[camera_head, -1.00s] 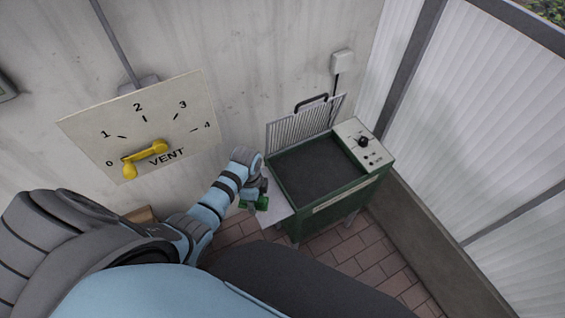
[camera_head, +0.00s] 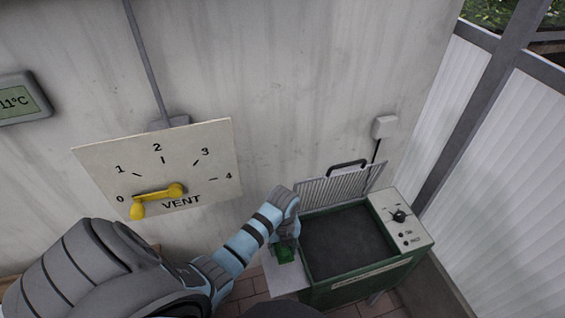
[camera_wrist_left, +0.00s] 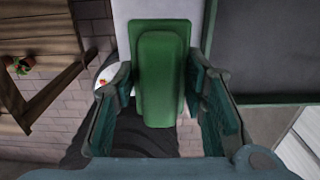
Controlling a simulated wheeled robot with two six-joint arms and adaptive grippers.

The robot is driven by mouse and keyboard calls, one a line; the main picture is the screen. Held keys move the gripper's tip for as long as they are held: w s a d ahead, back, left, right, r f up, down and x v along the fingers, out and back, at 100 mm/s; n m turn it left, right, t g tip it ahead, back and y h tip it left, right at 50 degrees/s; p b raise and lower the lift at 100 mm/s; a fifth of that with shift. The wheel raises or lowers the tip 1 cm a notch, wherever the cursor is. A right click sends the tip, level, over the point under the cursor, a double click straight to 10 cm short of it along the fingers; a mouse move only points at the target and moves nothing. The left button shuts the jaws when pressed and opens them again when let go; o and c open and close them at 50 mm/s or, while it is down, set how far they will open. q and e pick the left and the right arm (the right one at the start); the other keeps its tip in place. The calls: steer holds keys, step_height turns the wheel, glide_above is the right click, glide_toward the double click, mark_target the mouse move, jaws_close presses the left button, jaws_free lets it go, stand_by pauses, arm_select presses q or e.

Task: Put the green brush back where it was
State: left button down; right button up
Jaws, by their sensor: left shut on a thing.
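The green brush (camera_wrist_left: 160,75) is a green block with a raised rounded middle, seen close up in the left wrist view. My left gripper (camera_wrist_left: 163,95) is shut on it, with a finger on either side. In the head view the brush (camera_head: 286,254) shows small below my left wrist, over or on the pale side shelf (camera_head: 282,277) at the left of the green box. I cannot tell whether the brush touches the shelf. My right gripper is not in view.
The green box (camera_head: 350,285) has a dark bed (camera_head: 348,241), a raised wire rack (camera_head: 340,187) behind it and a knob panel (camera_head: 402,222) at its right. A vent dial plate (camera_head: 165,165) with a yellow handle (camera_head: 158,198) is on the wall. Wooden slats (camera_wrist_left: 40,65) show at left.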

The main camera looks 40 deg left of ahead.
arm_select(q)
steer(key=f+b, duration=0.1)
steer(key=f, duration=0.2)
steer(key=f+b, duration=0.1)
steer(key=f, duration=0.2)
steer(key=shift+s+f, duration=0.2)
steer(key=shift+f, duration=0.5)
steer(key=shift+w+r, duration=0.1)
steer(key=c, duration=1.4)
jaws_free()
steer(key=o, duration=0.4)
